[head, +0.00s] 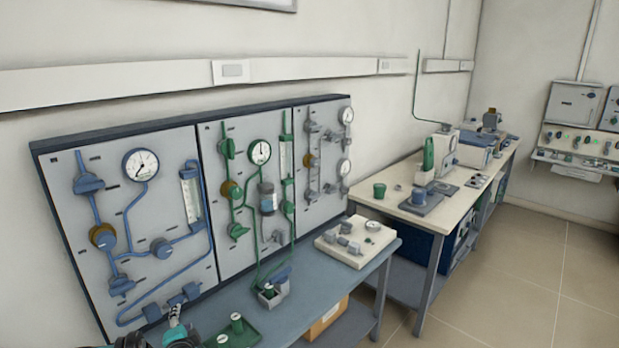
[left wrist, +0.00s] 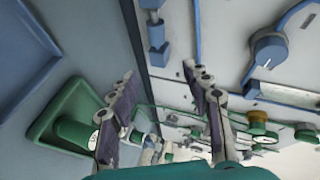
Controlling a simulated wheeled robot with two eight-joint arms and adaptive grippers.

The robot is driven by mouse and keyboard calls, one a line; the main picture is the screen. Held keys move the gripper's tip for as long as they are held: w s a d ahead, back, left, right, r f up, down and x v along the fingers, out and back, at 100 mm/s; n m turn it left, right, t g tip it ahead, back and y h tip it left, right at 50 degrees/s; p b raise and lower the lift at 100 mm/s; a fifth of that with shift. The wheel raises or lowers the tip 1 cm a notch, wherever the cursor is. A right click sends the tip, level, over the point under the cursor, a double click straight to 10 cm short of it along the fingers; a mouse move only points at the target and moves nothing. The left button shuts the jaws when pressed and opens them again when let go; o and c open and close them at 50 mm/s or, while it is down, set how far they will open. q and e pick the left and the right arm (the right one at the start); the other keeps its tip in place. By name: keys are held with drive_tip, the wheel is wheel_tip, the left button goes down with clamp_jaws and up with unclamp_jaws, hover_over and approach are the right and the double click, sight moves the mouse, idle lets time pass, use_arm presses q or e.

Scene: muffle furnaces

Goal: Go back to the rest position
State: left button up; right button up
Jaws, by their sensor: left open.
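My left gripper (head: 174,314) shows at the bottom left of the head view, low in front of the blue-piped panel. In the left wrist view its two fingers (left wrist: 160,72) are spread apart with nothing between them. A green tray (head: 250,340) with green-topped containers (head: 237,323) lies on the bench just right of the gripper. The tray also shows in the left wrist view (left wrist: 48,128), left of the fingers, with a green cylinder (left wrist: 75,131) in it. My right gripper is in neither view.
A panel with blue pipes (head: 118,262) and one with green pipes (head: 211,150) stand behind the blue-grey bench (head: 335,277). Another table (head: 408,207) stands to the right; floor beyond is clear.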

use_arm(q)
drive_tip(key=s+d+r+n+g+h, duration=0.3)
drive_tip(key=s+d+r+n, duration=0.25)
drive_tip(key=s+d, duration=0.5)
drive_tip(key=s+d+n+g+h, duration=0.1)
drive_tip(key=s+d+n, duration=0.1)
drive_tip(key=s+d, duration=0.3)
drive_tip(key=s+d+n+g+h, duration=0.1)
drive_tip(key=s+d, duration=0.4)
drive_tip(key=s, duration=0.6)
drive_tip(key=shift+d+f+n+g+h, duration=0.15)
drive_tip(key=shift+f+n+g+h, duration=0.15)
drive_tip(key=shift+n+h, duration=0.3)
